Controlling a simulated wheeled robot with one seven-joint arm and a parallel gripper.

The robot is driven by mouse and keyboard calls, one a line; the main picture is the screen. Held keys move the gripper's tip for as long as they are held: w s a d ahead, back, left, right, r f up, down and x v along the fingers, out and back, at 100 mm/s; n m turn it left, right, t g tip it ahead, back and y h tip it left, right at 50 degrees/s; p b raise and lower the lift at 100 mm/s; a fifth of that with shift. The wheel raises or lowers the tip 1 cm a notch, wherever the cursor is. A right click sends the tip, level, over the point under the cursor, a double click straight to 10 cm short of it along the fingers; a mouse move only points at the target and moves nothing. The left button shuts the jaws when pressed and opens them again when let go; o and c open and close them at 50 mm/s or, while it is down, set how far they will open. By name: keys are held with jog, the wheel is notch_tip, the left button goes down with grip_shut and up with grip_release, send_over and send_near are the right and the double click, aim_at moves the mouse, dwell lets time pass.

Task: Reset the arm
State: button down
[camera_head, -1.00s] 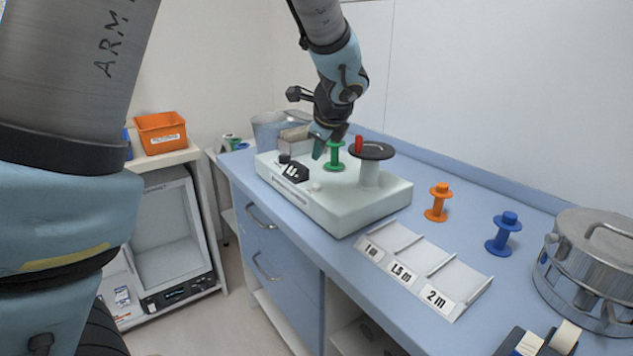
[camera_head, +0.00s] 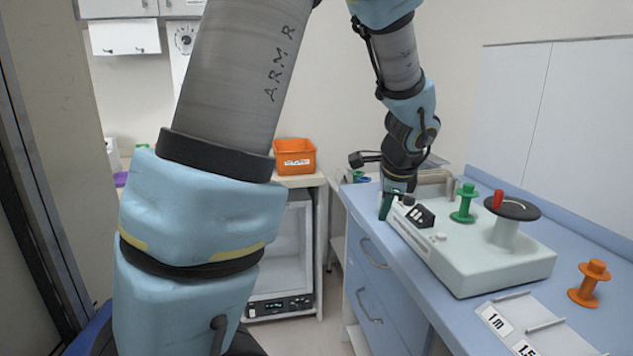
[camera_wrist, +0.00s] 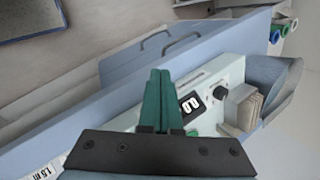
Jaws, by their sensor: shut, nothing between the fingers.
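My gripper (camera_head: 386,205) points down at the left front edge of the blue counter, beside the white winding machine (camera_head: 480,270). Its green fingers are shut with nothing between them, and they also show in the wrist view (camera_wrist: 158,100). In the head view, the machine carries a green spool (camera_head: 463,204) and a dark disc (camera_head: 512,208) with a red handle.
An orange spool (camera_head: 589,284) stands on the counter (camera_head: 600,240) right of the machine. A labelled sorting tray (camera_head: 530,318) lies in front, partly cut off. An orange bin (camera_head: 295,157) sits on a shelf at the left. Drawer handles (camera_head: 373,252) stick out below the counter.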

jog(key=s+a+f+n+g, duration=0.1)
jog(key=s+a+n, duration=0.4)
jog(key=a+n, duration=0.5)
jog(key=s+a+f+n+g, duration=0.2)
jog(key=s+a+n, duration=0.4)
jog(key=a+n, duration=0.3)
jog(key=a+f, duration=0.1)
jog(key=a, duration=0.2)
jog(key=shift+s+a+n+g, duration=0.25)
jog(key=shift+a+n+g, duration=0.05)
jog(key=shift+a+n, duration=0.1)
jog(key=c, duration=1.6)
grip_release()
